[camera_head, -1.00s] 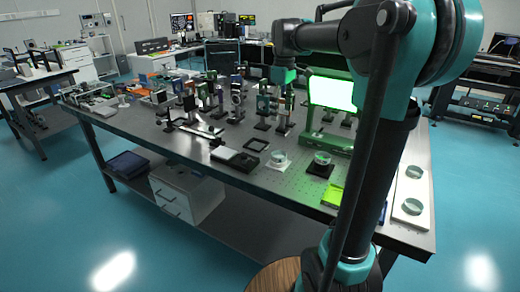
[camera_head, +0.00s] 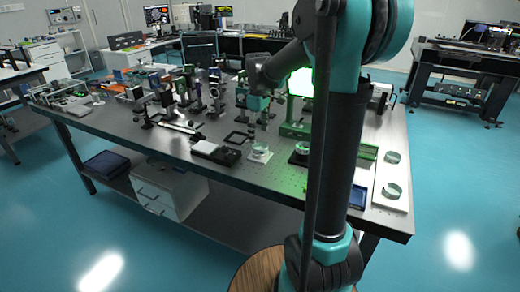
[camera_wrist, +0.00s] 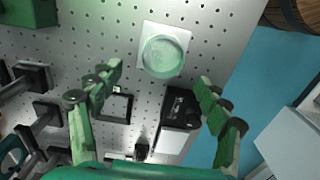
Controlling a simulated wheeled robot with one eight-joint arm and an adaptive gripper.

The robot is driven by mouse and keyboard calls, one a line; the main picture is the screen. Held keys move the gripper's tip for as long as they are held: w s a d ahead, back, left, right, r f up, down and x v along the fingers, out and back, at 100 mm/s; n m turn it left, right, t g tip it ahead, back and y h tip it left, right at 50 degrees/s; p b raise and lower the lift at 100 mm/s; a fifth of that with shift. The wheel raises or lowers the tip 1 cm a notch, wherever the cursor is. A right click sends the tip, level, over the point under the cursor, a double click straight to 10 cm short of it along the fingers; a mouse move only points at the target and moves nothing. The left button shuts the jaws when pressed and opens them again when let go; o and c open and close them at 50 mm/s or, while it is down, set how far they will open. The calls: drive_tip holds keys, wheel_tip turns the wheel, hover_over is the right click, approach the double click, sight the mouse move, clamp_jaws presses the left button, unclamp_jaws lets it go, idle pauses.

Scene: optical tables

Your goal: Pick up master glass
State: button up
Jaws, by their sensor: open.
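A clear, greenish round glass (camera_wrist: 164,56) lies on a white square pad (camera_wrist: 148,31) in the wrist view. It appears to be the glass (camera_head: 260,148) on a white pad in the head view. A similar glass (camera_head: 302,147) sits on a black pad to its right, and two more, one (camera_head: 392,157) behind another (camera_head: 392,190), lie on a white plate. I cannot tell by label which is the master glass. My gripper (camera_wrist: 158,76) is open and empty, its fingers spread above the table, with the glass just beyond the fingertips in the picture.
A black-and-white device (camera_wrist: 181,112) and a black square frame (camera_wrist: 115,107) lie below the glass in the wrist view. A green stand (camera_head: 297,129) with a lit screen and several optical mounts stand behind on the perforated table (camera_head: 240,176). The table edge is close by.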

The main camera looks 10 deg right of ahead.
sight(259, 146)
drive_tip(key=shift+s+f, duration=0.2)
drive_tip(key=shift+f, duration=2.05)
drive_tip(key=c, duration=1.4)
drive_tip(key=shift+r, duration=0.1)
